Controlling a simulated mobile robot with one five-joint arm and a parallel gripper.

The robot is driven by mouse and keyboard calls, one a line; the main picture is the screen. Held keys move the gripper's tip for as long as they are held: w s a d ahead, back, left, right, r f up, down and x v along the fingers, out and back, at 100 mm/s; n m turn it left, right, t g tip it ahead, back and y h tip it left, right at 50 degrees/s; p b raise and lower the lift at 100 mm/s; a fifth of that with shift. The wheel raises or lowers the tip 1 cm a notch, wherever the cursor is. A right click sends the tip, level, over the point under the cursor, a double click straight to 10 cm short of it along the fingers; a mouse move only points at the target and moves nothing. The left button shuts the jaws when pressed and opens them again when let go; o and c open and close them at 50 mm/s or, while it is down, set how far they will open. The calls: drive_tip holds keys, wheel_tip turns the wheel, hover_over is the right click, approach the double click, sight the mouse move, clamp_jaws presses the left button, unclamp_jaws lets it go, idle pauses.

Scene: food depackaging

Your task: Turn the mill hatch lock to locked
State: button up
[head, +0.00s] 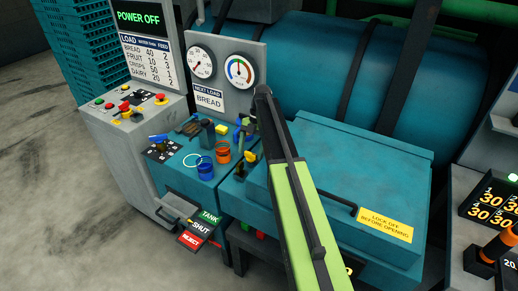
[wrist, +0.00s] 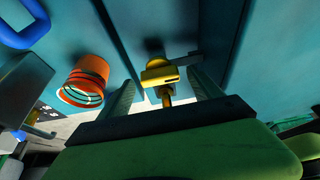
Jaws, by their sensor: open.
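The yellow hatch lock (wrist: 160,74) shows in the wrist view as a rounded knob on a short yellow stem, with a grey flat bar beside it. It shows small in the head view (head: 250,157) at the left edge of the teal mill hatch (head: 345,160). My gripper (wrist: 160,80) is open, its two fingers on either side of the lock, apart from it as far as I can see. In the head view my arm partly hides the hatch, and the fingers are hard to make out. I cannot tell which way the lock is turned.
An orange cylinder (wrist: 87,80) stands left of the lock in the wrist view. A blue cylinder (head: 205,168) and a control panel (head: 135,105) with red buttons are further left. A dark handle (head: 325,201) and yellow warning label (head: 385,225) are on the hatch.

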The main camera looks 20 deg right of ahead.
drive_tip(key=p+v, duration=1.6)
drive_tip(key=v, duration=0.1)
drive_tip(key=shift+d, duration=0.15)
